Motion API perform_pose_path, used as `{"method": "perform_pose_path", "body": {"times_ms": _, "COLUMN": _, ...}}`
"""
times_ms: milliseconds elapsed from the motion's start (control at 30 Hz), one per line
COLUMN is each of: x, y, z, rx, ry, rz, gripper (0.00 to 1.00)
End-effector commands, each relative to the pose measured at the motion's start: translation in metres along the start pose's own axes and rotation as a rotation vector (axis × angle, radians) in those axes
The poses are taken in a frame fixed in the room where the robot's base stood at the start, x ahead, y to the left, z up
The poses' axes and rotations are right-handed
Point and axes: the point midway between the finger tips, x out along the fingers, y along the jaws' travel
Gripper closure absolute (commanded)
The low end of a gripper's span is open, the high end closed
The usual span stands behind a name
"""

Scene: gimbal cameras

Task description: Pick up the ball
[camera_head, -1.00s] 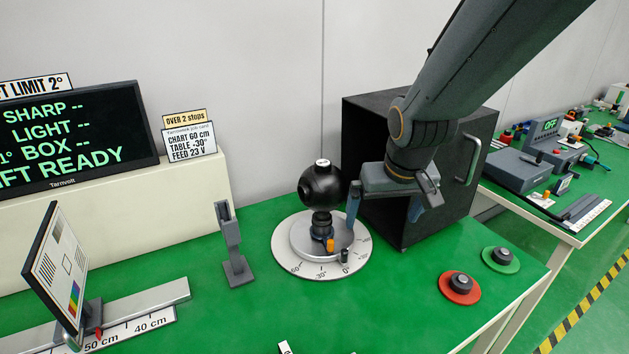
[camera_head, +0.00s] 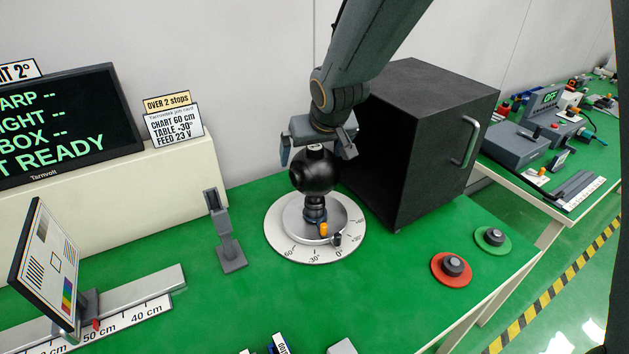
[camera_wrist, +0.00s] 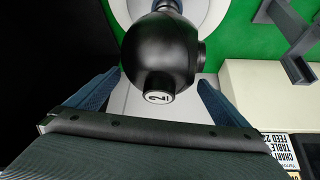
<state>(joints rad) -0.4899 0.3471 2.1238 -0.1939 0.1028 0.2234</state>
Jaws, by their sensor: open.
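The black ball (camera_head: 313,172) sits upright on a short stem above a round turntable (camera_head: 277,236) with a degree scale. It has a white-capped knob on top and a lens-like stub on its side. My gripper (camera_head: 318,150) is open just above and behind the ball in the head view. In the wrist view the ball (camera_wrist: 160,50) appears between and beyond the two blue fingers of my gripper (camera_wrist: 158,90), with its white cap facing the camera. I cannot tell whether a finger touches the ball. The far finger is partly hidden in the head view.
A black open box (camera_head: 435,110) stands close right of the turntable. A grey post stand (camera_head: 228,240) is to its left. A test chart (camera_head: 48,265) stands on a rail at far left. Red (camera_head: 451,268) and green (camera_head: 490,240) buttons are at the right. Front green table is mostly clear.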

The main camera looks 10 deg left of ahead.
Motion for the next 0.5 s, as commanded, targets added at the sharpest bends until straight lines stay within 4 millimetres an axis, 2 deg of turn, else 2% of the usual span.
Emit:
{"method": "perform_pose_path", "body": {"times_ms": 133, "x": 0.017, "y": 0.001, "z": 0.0, "rx": 0.002, "ry": 0.0, "rz": 0.001, "gripper": 0.0}}
{"method": "perform_pose_path", "body": {"times_ms": 433, "x": 0.021, "y": 0.002, "z": 0.0, "rx": 0.003, "ry": 0.001, "rz": 0.001, "gripper": 0.0}}
{"method": "perform_pose_path", "body": {"times_ms": 467, "x": 0.021, "y": 0.002, "z": 0.0, "rx": 0.003, "ry": 0.001, "rz": 0.002, "gripper": 0.02}}
{"method": "perform_pose_path", "body": {"times_ms": 500, "x": 0.021, "y": 0.002, "z": 0.0, "rx": 0.003, "ry": 0.001, "rz": 0.002, "gripper": 0.08}}
